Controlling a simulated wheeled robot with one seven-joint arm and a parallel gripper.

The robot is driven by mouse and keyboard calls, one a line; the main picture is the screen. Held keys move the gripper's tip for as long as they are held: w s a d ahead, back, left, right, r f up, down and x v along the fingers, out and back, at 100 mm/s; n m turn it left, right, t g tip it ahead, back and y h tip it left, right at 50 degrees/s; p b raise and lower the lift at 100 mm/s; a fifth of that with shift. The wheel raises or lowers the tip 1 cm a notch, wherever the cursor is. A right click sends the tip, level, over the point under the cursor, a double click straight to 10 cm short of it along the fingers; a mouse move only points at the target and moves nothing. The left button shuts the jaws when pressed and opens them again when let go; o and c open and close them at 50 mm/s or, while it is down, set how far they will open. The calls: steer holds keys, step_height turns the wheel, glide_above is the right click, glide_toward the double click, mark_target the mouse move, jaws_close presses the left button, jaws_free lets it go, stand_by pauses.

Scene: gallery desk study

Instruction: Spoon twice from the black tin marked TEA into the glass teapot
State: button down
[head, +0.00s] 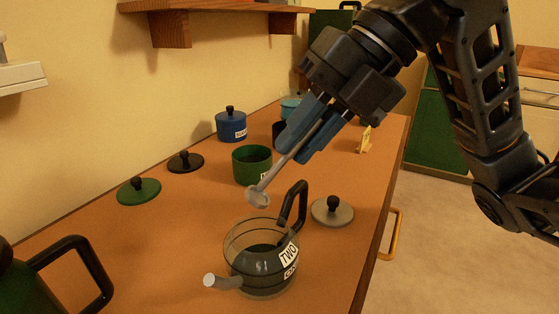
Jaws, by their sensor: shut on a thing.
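My gripper (307,133) is shut on a metal spoon (285,160), which slants down to the left. The spoon's bowl (257,198) hangs in the air above the back rim of the glass teapot, apart from it. I cannot tell whether the bowl holds anything. The glass teapot (240,262) stands lidless at the front, its spout to the left and its black handle at the back right. It has a white label reading TWO and looks dark inside. A black tin (278,130) stands behind my gripper, mostly hidden; its marking does not show.
An open green tin (252,167) and a lidded blue tin (231,125) stand behind the teapot. Green (138,191), black (186,162) and grey (333,211) lids lie on the desk. A green pot (28,277) with a black handle is front left. A wooden shelf (217,8) hangs above.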

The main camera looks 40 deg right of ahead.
steer(key=shift+w+a+r+g+h, duration=0.15)
steer(key=shift+a+r+g+h, duration=0.05)
steer(key=shift+r+g+h, duration=0.1)
steer(key=w+a+r+g+h+p, duration=0.1)
steer(key=p, duration=0.2)
steer(key=shift+a+h, duration=0.1)
steer(key=shift+h, duration=0.2)
steer(key=shift+w+a+g+h+p, duration=0.2)
steer(key=shift+w+g+h+p, duration=0.1)
steer(key=shift+g+p, duration=0.3)
steer(key=w+a+g+h+p, duration=0.1)
steer(key=p, duration=0.2)
steer(key=shift+a+r+h+p, duration=0.1)
steer(key=shift+r+h+p, duration=0.2)
steer(key=shift+r, duration=0.1)
steer(key=shift+w+a+f+g+h+p, duration=0.3)
steer(key=shift+g+h+p, duration=0.1)
steer(key=shift+p, duration=0.2)
steer(key=shift+w+a+r+g+h+p, duration=0.2)
steer(key=shift+a+r+g+h+p, duration=0.1)
steer(key=shift+p, duration=0.65)
steer(key=w+a+f+g+h+p, duration=0.1)
steer(key=p, duration=0.2)
steer(key=shift+a+h, duration=0.1)
steer(key=shift+h, duration=0.2)
